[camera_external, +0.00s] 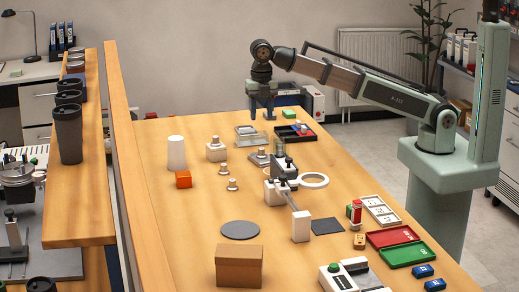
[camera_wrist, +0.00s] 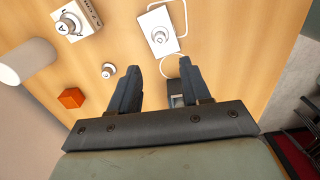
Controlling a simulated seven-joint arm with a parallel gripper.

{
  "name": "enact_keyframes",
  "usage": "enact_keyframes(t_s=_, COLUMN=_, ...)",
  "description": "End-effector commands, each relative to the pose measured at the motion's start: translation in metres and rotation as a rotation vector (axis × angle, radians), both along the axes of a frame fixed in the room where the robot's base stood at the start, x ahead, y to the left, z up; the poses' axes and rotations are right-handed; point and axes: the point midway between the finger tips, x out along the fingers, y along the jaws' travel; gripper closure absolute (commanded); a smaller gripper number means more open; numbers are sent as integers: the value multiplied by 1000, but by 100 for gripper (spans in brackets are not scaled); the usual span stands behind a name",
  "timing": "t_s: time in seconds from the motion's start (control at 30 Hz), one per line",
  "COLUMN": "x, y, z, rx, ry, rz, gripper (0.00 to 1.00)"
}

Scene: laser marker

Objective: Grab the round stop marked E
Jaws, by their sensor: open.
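Small round metal stops stand on the table. Two loose ones, a farther stop (camera_external: 223,168) and a nearer stop (camera_external: 232,184), stand near the orange cube. Another sits on a white block (camera_external: 215,149), and one on a flat plate (camera_external: 262,157).
A white cup (camera_external: 176,153) and orange cube (camera_external: 183,180) stand left of the stops. A brown box (camera_external: 239,266) and grey disc (camera_external: 240,230) are nearer. A wooden partition (camera_external: 127,170) borders the left.

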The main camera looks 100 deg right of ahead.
Motion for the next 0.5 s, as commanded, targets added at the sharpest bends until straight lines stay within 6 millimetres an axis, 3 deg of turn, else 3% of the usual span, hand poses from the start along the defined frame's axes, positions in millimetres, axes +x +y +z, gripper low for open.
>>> enact_keyframes(t_s=0.13, x=0, y=0, z=0, rx=0, ry=0, rz=0, gripper=53)
enact_keyframes(t_s=0.2, x=0, y=0, z=0, rx=0, ry=0, rz=0, gripper=48)
enact_keyframes(t_s=0.5, x=0, y=4, z=0, rx=0, ry=0, rz=6, gripper=48)
